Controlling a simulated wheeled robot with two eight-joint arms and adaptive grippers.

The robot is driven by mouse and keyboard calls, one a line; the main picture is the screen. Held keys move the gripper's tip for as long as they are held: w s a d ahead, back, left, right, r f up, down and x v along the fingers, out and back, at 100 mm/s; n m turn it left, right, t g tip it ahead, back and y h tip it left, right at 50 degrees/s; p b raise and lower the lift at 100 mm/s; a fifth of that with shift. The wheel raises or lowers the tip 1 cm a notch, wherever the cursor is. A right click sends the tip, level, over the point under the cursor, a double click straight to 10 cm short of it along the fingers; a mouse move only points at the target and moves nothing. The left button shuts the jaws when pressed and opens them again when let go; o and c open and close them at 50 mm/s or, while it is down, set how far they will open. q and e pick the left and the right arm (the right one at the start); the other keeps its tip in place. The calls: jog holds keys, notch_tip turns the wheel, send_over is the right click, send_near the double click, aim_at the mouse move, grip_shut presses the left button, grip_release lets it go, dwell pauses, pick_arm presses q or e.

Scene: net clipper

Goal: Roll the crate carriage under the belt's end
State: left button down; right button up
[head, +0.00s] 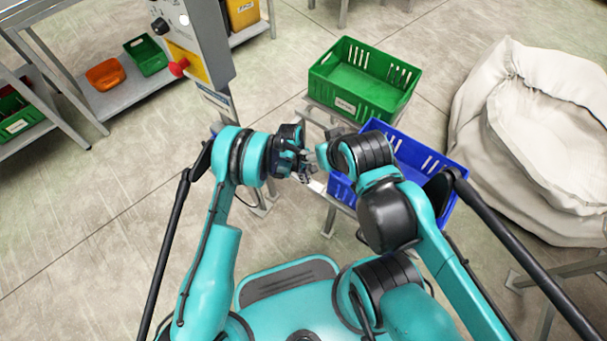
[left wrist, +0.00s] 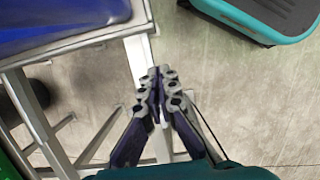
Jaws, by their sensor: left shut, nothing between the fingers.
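The crate carriage is a light metal frame (head: 328,222) that bears a green crate (head: 320,88) at the back and a blue crate (head: 342,188) in front. My left gripper (head: 306,172) is shut and empty beside the carriage's left side in the head view. In the left wrist view its fingertips (left wrist: 160,82) meet in front of a frame bar (left wrist: 138,62); I cannot tell if they touch it. The blue crate's edge (left wrist: 70,38) shows there at upper left. My right arm reaches over the blue crate; its fingers are not clearly visible. I cannot make out the belt's end.
A grey control post with a red button (head: 179,68) stands left of the carriage. Shelves with an orange bin (head: 104,74) and a small green bin (head: 146,55) are at the left. A large whitish sack (head: 480,120) stands close on the right. Floor at left is clear.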

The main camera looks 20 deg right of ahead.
pick_arm(q)
jog(key=s, duration=0.1)
jog(key=s+d+f+b, duration=0.1)
jog(key=s+d+f, duration=0.1)
jog(key=shift+s+d+b, duration=0.25)
jog(key=shift+s+b, duration=0.05)
jog(key=shift+b, duration=0.1)
pick_arm(e)
notch_tip(320, 180, down, 2)
jog(key=shift+f, duration=0.2)
pick_arm(q)
jog(key=shift+s+d, duration=0.1)
